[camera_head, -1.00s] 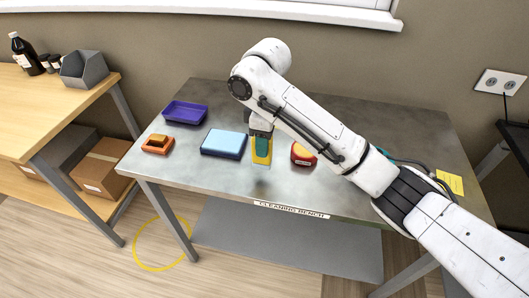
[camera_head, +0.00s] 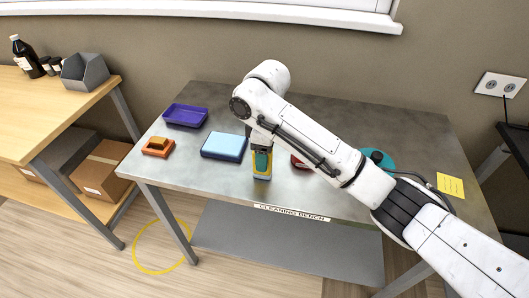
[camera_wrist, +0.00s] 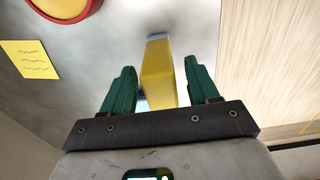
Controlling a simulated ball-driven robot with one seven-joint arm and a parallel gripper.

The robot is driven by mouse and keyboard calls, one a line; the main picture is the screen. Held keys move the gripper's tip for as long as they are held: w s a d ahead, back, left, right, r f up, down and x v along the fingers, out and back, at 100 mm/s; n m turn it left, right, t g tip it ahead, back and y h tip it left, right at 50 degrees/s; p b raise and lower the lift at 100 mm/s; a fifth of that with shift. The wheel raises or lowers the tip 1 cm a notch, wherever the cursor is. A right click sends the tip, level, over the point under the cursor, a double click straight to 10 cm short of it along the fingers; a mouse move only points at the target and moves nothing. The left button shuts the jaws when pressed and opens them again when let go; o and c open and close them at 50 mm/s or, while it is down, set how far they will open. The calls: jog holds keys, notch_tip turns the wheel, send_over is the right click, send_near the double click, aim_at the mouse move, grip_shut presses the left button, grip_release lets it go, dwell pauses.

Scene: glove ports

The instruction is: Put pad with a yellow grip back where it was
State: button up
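The pad with a yellow grip (camera_head: 262,174) is on the front part of the steel bench, under my gripper (camera_head: 262,160), and a pale edge shows at its foot. In the wrist view the yellow grip (camera_wrist: 158,75) lies between the two green fingers of my gripper (camera_wrist: 161,92). A gap shows on each side of the grip, so the fingers look open around it without clamping it. In the head view a finger hides much of the grip. I cannot tell whether the pad's whole underside touches the bench.
A light-blue block (camera_head: 223,146) is just left of the pad. A purple tray (camera_head: 185,116) and an orange pad (camera_head: 157,146) are farther left. A red item (camera_head: 299,162) sits to the right, mostly behind my arm, and a teal disc (camera_head: 380,157) beyond. A yellow note (camera_head: 450,186) lies at right.

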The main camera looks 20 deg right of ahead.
notch_tip(320, 180, up, 12)
jog(key=shift+s+d+r+p, duration=0.1)
jog(key=shift+d+r+p, duration=0.1)
jog(key=shift+p, duration=0.8)
jog(key=shift+a, duration=0.1)
jog(key=s+a+f+m+t+y, duration=0.1)
jog(key=s+a+f+y, duration=0.25)
jog(key=a+f, duration=0.45)
jog(key=s+f+m+t, duration=0.1)
jog(key=s+f+m, duration=0.3)
jog(key=s+f, duration=0.45)
jog(key=s+d+f+m+h, duration=0.1)
jog(key=s+d+f+m, duration=0.1)
jog(key=s+d, duration=0.3)
jog(key=s+d+f+m+h, duration=0.1)
jog(key=s+d+f, duration=0.3)
jog(key=s, duration=0.8)
jog(key=s+d+f+m+g+h, duration=0.1)
jog(key=s+d+f+m+h, duration=0.1)
jog(key=s+d, duration=0.4)
jog(key=shift+s+d+f+m, duration=0.1)
jog(key=shift+s+f+m, duration=0.25)
jog(key=shift+s, duration=0.45)
jog(key=shift+s+d+f+m, duration=0.1)
jog(key=shift+s+f+m, duration=0.25)
jog(key=shift+s, duration=0.4)
